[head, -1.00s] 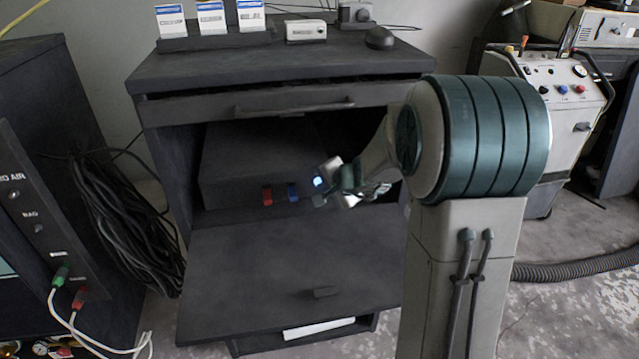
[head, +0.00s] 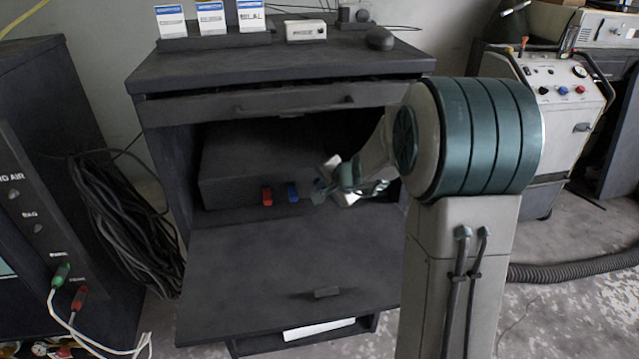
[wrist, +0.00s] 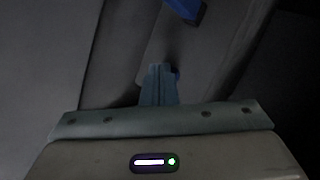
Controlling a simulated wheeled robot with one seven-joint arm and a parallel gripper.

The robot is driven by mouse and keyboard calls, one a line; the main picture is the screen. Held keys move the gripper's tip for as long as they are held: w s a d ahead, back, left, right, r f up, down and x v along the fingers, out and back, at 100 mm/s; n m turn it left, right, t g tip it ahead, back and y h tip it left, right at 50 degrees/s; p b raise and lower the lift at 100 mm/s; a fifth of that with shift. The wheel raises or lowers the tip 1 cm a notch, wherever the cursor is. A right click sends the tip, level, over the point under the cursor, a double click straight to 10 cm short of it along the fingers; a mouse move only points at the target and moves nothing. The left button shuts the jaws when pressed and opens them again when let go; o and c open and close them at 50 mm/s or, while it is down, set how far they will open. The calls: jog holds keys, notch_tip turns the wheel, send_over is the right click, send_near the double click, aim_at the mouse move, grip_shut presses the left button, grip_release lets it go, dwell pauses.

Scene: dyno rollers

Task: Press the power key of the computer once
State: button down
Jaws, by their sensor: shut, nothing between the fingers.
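The computer (head: 235,165) is a dark box inside the open cabinet. A red plug or key (head: 267,196) and a blue one (head: 292,192) stand out from its lower front. My gripper (head: 319,192) is at the right end of that front, right of the blue piece. In the wrist view its fingers (wrist: 160,72) are together and empty, with the tips at or very close to a dark surface. A small blue patch (wrist: 177,76) shows beside the tips, mostly hidden; I cannot tell whether it is the power key. No bright key light shows now.
The cabinet's flap (head: 260,255) is folded down in front of the computer. A drawer with a handle (head: 295,107) is above the opening. Black cables (head: 115,205) hang at the left. A wheeled machine (head: 550,95) stands at the right.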

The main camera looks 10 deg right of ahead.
dwell(0.4)
jog(key=shift+s+b, duration=0.55)
jog(key=shift+s, duration=0.2)
jog(key=shift+s+f, duration=0.1)
jog(key=shift+s, duration=0.2)
jog(key=shift+s+b, duration=1.1)
jog(key=shift+s, duration=1.1)
